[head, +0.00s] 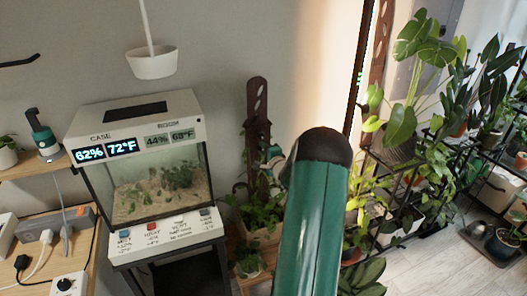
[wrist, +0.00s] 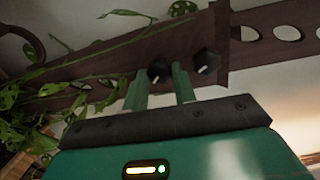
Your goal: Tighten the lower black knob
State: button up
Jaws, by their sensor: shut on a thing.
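Two black knobs with white pointer marks are on the dark wooden plant pole (head: 257,103), which runs sideways in the wrist view (wrist: 105,62). The lower black knob (wrist: 158,73) is the left one in the wrist view, nearer the leafy part. The upper black knob (wrist: 207,62) is to its right, close to the end of the wider board and clear of the fingers. My gripper (wrist: 159,82) has its two green fingers on either side of the lower knob, shut on it. In the head view my arm hides part of the pole and most of the gripper.
Vine leaves (wrist: 25,80) hang around the pole. In the head view a terrarium (head: 155,165) stands left, with a hanging white pot (head: 152,62) above. Crowded plants (head: 410,95) on black shelving stand right; bare floor (head: 455,262) shows at lower right.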

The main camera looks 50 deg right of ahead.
jog(key=shift+m, duration=1.1)
jog(key=shift+a, duration=0.1)
jog(key=o, duration=1)
jog(key=v, duration=1.3)
jog(key=shift+s, duration=0.4)
